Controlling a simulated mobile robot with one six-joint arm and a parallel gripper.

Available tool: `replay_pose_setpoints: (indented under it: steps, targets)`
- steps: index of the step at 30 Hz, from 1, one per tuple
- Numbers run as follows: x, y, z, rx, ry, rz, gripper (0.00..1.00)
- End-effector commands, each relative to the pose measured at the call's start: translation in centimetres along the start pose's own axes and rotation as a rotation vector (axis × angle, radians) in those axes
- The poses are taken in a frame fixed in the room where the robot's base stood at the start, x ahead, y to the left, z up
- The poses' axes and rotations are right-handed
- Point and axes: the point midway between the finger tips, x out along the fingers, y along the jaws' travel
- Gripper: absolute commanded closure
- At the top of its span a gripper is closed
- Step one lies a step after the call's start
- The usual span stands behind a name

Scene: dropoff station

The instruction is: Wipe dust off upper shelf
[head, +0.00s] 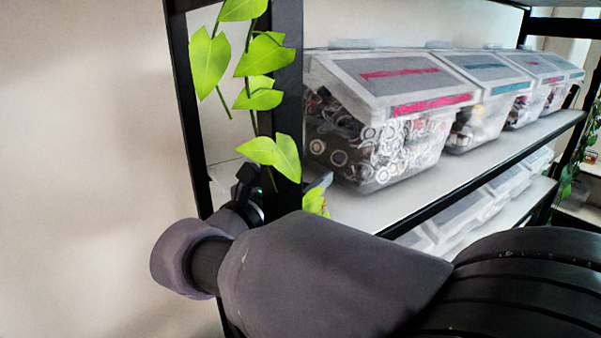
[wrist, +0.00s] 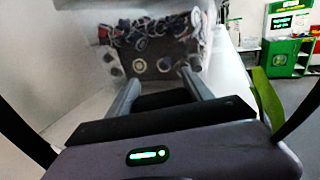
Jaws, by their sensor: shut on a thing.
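The upper shelf (head: 455,165) is a pale board with a black front edge, running to the right behind a black post. Its bare strip also shows in the wrist view (wrist: 232,72). I cannot make out dust on it. My gripper is mostly hidden behind the post and my arm in the head view. In the wrist view my gripper (wrist: 158,88) points at a clear bin (wrist: 88,65) full of small parts. Its fingers are shut on a dark thing (wrist: 160,101), whose kind I cannot tell.
Several lidded clear bins stand in a row on the upper shelf, the nearest (head: 375,130) close to the post. More bins sit on the lower shelf (head: 515,205). Green leaves (head: 262,100) hang along the post (head: 288,60). A green cabinet (wrist: 285,55) stands farther off.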

Motion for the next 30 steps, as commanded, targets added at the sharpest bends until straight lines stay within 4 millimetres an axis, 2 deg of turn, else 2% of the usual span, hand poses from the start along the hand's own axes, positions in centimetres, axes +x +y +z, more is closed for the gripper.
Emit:
replay_pose_setpoints:
  steps: [10, 14, 23, 30]
  targets:
    - [-1.1, -2.6, 0.1, 0.004, 0.001, -0.003, 0.73]
    - [-0.9, -2.1, 0.2, 0.005, 0.002, -0.005, 0.73]
    - [0.1, 0.2, 0.4, 0.002, 0.001, -0.002, 0.73]
    - [-0.4, -0.9, 0.4, 0.002, 0.000, -0.001, 0.73]
